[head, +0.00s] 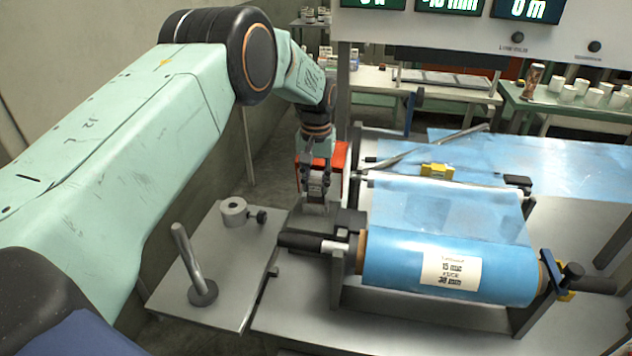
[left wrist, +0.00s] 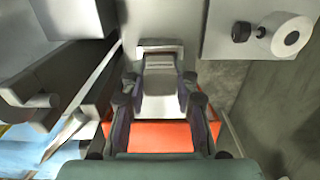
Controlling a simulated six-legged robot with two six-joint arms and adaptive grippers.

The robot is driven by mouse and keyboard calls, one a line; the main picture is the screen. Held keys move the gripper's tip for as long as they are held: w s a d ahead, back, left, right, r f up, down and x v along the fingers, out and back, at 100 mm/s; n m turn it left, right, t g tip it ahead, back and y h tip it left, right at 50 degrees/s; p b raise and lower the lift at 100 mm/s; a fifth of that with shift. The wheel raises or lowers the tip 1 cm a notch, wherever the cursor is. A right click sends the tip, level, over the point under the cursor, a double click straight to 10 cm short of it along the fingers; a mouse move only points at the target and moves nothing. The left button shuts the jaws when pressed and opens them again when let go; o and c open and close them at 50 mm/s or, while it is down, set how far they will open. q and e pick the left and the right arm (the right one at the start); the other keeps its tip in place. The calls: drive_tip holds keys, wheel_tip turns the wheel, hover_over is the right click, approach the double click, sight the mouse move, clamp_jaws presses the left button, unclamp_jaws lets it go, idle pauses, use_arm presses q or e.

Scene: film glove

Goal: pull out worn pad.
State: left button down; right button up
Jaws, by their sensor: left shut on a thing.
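My left gripper (head: 317,190) reaches down at the left end of the film stand, beside the roll's dark shaft end. In the left wrist view its two fingers (left wrist: 161,78) are closed on the sides of a pale grey block, which seems to be the worn pad (left wrist: 161,104). An orange-red box (head: 339,158) is right behind the fingers, and it also shows in the left wrist view (left wrist: 150,137). The fingers partly hide the pad, and I cannot tell whether it is still seated. My right gripper is not in view.
A blue film roll (head: 400,265) with a paper label lies across the stand to the right. A grey side plate (head: 225,265) carries an upright rod (head: 190,258) and a metal collar (head: 234,212). Cups (head: 593,97) stand on a green table at the back right.

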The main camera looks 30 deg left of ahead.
sight(316, 179)
use_arm(q)
drive_tip(key=shift+r+p, duration=1.4)
drive_tip(key=shift+r, duration=0.35)
drive_tip(key=shift+r, duration=0.1)
drive_tip(key=shift+w+r+p, duration=0.1)
drive_tip(key=shift+r+p, duration=0.2)
drive_tip(key=shift+p, duration=0.1)
drive_tip(key=shift+r+p, duration=1.1)
drive_tip(key=shift+r, duration=0.1)
drive_tip(key=shift+f, duration=0.1)
